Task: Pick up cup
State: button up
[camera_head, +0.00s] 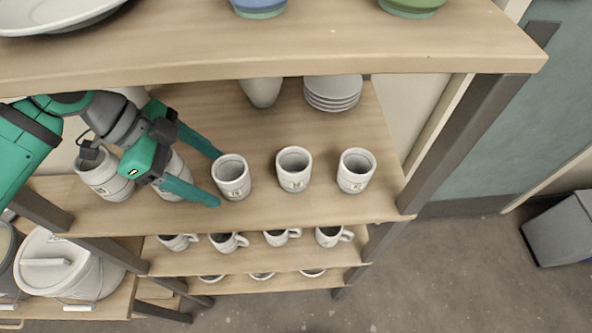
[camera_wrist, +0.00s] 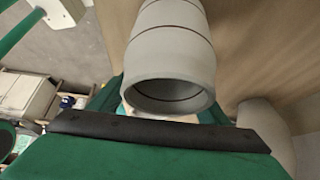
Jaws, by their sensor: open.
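A row of white-grey cups with dark rings stands on the upper-middle shelf. My gripper (camera_head: 218,178) reaches in from the left in the head view, its two green fingers spread wide. The nearest cup (camera_head: 231,177) stands upright at the fingertips, one finger on its far side and one on its near side; contact cannot be told. Another cup (camera_head: 172,184) is partly hidden under my gripper. In the wrist view a grey cup (camera_wrist: 171,50) is large and close, its rim toward the camera; which cup it is cannot be told.
Two more cups (camera_head: 293,169) (camera_head: 356,171) stand to the right, and one (camera_head: 103,178) to the left. Stacked plates (camera_head: 332,92) and a vase (camera_head: 261,92) are behind. A wooden shelf board (camera_head: 300,52) lies above; a dark post (camera_head: 450,140) bounds the right. Handled mugs (camera_head: 228,242) stand below.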

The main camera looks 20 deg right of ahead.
aim_at(305, 170)
jog(key=s+d, duration=0.1)
jog(key=d, duration=0.4)
jog(key=s+d, duration=0.2)
jog(key=d, duration=0.4)
jog(key=s+d, duration=0.1)
jog(key=d, duration=0.4)
jog(key=shift+s+d, duration=0.25)
jog(key=shift+s, duration=0.15)
jog(key=shift+s+d+f, duration=0.1)
jog(key=shift+d+f, duration=0.3)
jog(key=shift+f, duration=0.1)
jog(key=c, duration=1.2)
jog(key=shift+c, duration=0.2)
